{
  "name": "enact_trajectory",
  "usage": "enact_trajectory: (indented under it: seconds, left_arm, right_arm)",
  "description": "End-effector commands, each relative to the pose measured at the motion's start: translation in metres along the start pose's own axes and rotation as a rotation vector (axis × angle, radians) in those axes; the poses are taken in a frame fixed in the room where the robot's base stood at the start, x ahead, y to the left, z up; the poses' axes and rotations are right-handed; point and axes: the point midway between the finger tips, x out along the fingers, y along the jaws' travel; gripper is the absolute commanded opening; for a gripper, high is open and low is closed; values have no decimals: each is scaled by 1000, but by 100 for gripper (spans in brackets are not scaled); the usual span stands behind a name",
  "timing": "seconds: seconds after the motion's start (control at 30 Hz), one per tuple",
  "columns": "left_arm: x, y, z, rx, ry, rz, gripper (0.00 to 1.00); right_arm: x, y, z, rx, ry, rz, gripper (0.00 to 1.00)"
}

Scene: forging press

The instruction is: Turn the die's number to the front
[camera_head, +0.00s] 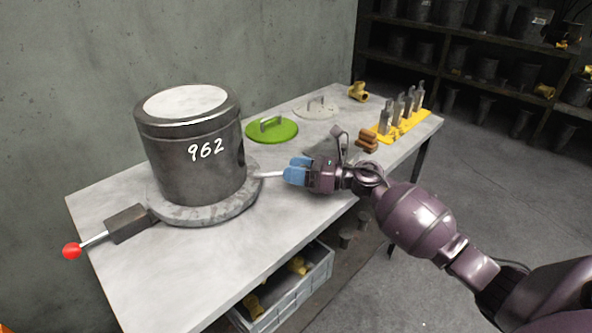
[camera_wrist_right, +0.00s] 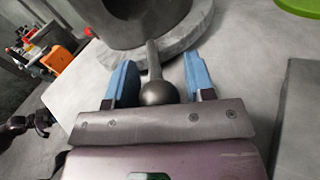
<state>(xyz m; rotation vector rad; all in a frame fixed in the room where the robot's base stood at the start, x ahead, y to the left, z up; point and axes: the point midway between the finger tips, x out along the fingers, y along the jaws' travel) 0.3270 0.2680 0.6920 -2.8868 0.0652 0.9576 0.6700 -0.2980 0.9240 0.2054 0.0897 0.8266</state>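The die (camera_head: 195,155), a dark steel cylinder with a pale top, stands upright on a round grey turntable (camera_head: 205,212) on the table. Its white number 962 (camera_head: 206,149) shows on the side facing my head camera, a little right of the middle. A short rod handle (camera_head: 268,175) sticks out from the turntable to the right; its ball end (camera_wrist_right: 158,92) shows in the right wrist view. My right gripper (camera_head: 292,171) is around this ball end, with blue fingers (camera_wrist_right: 160,70) spread on both sides and gaps between.
A lever with a red knob (camera_head: 72,251) is at the table's left front. A green lid (camera_head: 271,130), a grey lid (camera_head: 316,107), brown blocks (camera_head: 367,141) and a yellow rack (camera_head: 402,128) stand farther back. A grey crate (camera_head: 290,293) is below.

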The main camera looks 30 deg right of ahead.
Motion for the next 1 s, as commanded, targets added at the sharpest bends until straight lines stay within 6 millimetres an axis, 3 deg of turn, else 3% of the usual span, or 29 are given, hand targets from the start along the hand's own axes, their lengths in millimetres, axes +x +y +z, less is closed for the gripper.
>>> enact_trajectory:
  seconds: [0.47, 1.0]
  left_arm:
    - [-4, -1, 12, -2, -25, -3, 43]
    - [-1, -2, 2, 12, -3, 2, 43]
  right_arm:
    - [-8, 0, -1, 0, 1, 1, 60]
    - [-94, 0, -1, 1, 1, 0, 60]
